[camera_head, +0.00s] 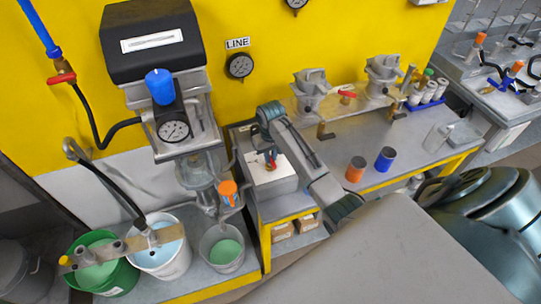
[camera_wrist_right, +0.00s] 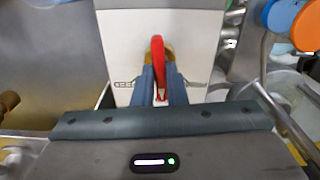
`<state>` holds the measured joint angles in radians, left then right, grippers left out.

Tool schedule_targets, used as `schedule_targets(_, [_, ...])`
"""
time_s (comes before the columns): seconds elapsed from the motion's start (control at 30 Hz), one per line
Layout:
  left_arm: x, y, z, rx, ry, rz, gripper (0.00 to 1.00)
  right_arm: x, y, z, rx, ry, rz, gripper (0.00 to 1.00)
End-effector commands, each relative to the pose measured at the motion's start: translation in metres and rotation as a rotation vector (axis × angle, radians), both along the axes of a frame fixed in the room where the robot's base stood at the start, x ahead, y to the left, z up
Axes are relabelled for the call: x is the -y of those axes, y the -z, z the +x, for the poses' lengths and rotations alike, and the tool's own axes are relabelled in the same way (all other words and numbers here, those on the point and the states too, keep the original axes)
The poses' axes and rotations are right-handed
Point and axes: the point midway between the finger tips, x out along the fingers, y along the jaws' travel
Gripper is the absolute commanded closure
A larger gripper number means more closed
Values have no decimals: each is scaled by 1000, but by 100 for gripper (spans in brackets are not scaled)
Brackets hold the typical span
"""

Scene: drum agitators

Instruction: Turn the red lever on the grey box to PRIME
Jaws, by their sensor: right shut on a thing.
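The grey box (camera_head: 275,185) stands on the bench in the middle of the head view, its pale face also in the wrist view (camera_wrist_right: 190,30). The red lever (camera_wrist_right: 158,60) sits on that face, pointing toward me between my fingers, with a brass-coloured part behind it. My right gripper (camera_wrist_right: 162,88) is shut on the red lever, one blue-grey finger on each side. In the head view my right gripper (camera_head: 270,162) reaches down over the box and hides part of it. Small dark marks flank the lever, too small to read. My left gripper is out of view.
Left of the box stand a gauge unit with a blue knob (camera_head: 160,86), an orange knob (camera_head: 227,188) and several buckets. Right of it are an orange can (camera_head: 355,169), a blue can (camera_head: 385,159) and grey valves. A yellow wall (camera_head: 260,30) rises behind.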

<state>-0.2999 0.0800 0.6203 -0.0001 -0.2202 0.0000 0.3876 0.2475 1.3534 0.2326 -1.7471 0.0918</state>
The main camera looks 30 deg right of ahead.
Motion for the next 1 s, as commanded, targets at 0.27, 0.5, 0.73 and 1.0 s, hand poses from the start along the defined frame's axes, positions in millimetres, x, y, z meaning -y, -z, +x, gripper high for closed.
schedule_targets(0.27, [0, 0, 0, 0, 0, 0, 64, 0, 0, 0, 0, -211, 0, 100])
schedule_targets(0.5, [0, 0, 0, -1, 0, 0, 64, 0, -1, 0, 0, -415, 0, 100])
schedule_targets(0.73, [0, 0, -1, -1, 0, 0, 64, 0, -1, 0, 0, -573, 0, 100])
schedule_targets(1.0, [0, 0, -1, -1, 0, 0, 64, 0, -1, 0, 1, -680, -1, 100])
